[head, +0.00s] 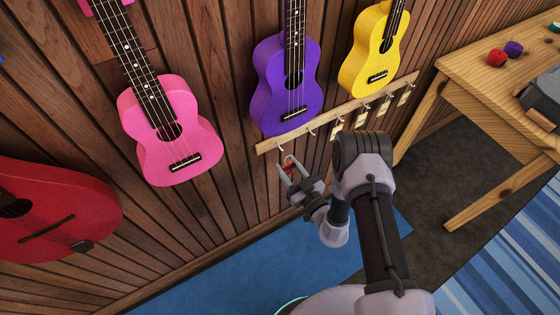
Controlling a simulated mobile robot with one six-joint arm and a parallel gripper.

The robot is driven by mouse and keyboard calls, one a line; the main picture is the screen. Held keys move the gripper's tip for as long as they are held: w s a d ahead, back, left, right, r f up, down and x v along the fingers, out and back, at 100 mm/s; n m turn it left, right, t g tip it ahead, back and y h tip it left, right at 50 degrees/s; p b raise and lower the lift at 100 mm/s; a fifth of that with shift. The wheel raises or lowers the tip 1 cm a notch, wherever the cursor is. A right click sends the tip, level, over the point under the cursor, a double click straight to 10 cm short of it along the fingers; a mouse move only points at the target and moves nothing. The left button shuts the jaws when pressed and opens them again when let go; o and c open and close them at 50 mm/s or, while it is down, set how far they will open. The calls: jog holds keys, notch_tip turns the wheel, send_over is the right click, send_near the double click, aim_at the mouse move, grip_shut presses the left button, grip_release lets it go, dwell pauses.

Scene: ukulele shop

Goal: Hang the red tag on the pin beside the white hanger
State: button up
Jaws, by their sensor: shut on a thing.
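My gripper (291,169) is at the left part of a pale wooden rail on the plank wall, just below it. Its jaws are shut on a small red tag (288,168), which shows between the fingers. A pale loop shows at the tag's top; whether it touches a pin is too small to tell. The rail (268,147) carries a row of small pins. A bare pin (281,148) is near its left end and another bare pin (312,133) is farther right. Pale tags (362,115) hang on pins toward the right. I cannot tell which thing is the white hanger.
Purple (287,93), yellow (374,52) and pink (169,133) ukuleles hang above or left of the rail. A red instrument (60,210) hangs at far left. A wooden table (470,70) stands right. Blue floor mat (270,265) lies below.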

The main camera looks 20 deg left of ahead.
aim_at(275, 150)
jog(key=w+a+b, duration=0.1)
jog(key=a, duration=0.1)
jog(key=w+a+f+b, duration=0.1)
jog(key=w+a, duration=0.1)
jog(key=shift+w+f+b, duration=0.2)
jog(key=shift+b, duration=0.15)
jog(key=shift+r, duration=0.2)
jog(key=shift+f, duration=0.25)
jog(key=o, duration=1.3)
jog(key=shift+r, duration=0.1)
jog(key=shift+d, duration=0.1)
